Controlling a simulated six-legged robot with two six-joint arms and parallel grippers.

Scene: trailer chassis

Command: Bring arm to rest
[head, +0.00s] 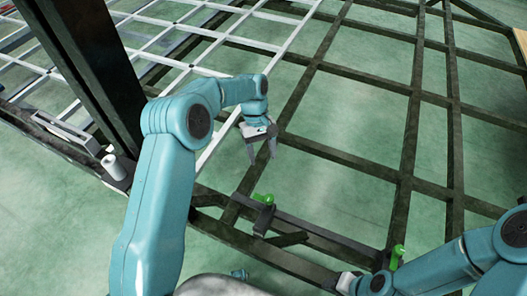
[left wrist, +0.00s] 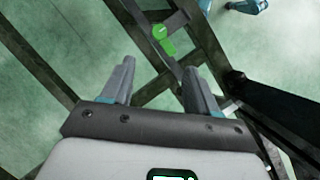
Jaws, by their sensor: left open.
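My left gripper (head: 262,148) is open and empty in the head view, with its fingers pointing down above the dark chassis frame. In the left wrist view its two grey fingers (left wrist: 160,85) stand apart with nothing between them. My left arm reaches in from the lower left and bends at the elbow. Part of my right arm (head: 440,268) shows at the lower right of the head view.
The dark chassis frame (head: 330,153) spans the view, with a pale grid (head: 195,68) at upper left. A thick dark post (head: 92,65) stands left of my left arm. A green part (head: 263,198) and a second green part (head: 398,251) sit on the near beam.

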